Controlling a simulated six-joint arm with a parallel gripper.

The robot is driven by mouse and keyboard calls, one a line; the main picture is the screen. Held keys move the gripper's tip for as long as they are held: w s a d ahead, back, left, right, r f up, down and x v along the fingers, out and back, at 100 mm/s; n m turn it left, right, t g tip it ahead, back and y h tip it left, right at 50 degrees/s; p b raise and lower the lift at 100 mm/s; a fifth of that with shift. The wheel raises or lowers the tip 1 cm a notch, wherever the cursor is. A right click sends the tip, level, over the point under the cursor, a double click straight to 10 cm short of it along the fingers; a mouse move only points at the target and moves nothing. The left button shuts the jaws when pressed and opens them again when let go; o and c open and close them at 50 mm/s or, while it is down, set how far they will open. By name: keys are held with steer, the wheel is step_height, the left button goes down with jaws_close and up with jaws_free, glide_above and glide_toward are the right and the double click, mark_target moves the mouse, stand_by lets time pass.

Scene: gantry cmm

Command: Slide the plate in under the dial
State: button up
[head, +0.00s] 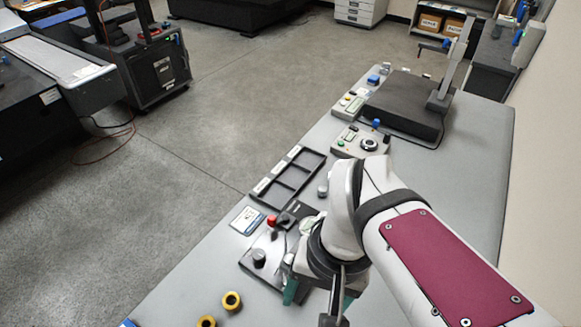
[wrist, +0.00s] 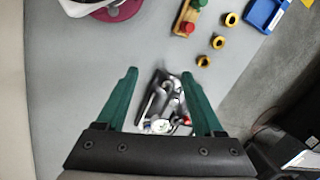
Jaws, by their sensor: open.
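A dark flat plate (head: 250,268) with a black knob (head: 259,257) lies at the table's near-left edge in the head view, partly hidden by my wrist. A small fixture with a red knob (head: 271,221) is beside it. A pale round face, apparently the dial (wrist: 160,126), shows on a dark and chrome fixture between my fingers in the wrist view. My gripper (wrist: 158,73) is open, with its green fingers spread on either side of that fixture; no grip shows. Whether the plate is under the dial cannot be told. In the head view my gripper (head: 318,298) is mostly hidden by my arm.
Yellow rings (head: 231,300) lie near the front edge. A black divided tray (head: 288,177), a card (head: 247,221) and a control box (head: 362,142) lie farther back. A dark block with a stand (head: 402,105) is at the back. Bare table lies right of my arm.

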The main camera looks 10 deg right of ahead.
steer(key=w+d+n+h, duration=0.1)
steer(key=w+d, duration=0.4)
steer(key=w, duration=0.6)
steer(key=w+d, duration=0.5)
steer(key=w, duration=0.6)
steer(key=w+d+f, duration=0.5)
steer(key=w+d, duration=0.1)
steer(key=w, duration=0.2)
steer(key=shift+n+h, duration=0.3)
step_height(320, 180, down, 14)
steer(key=shift+a+r, duration=0.15)
steer(key=shift+f, duration=0.4)
jaws_close()
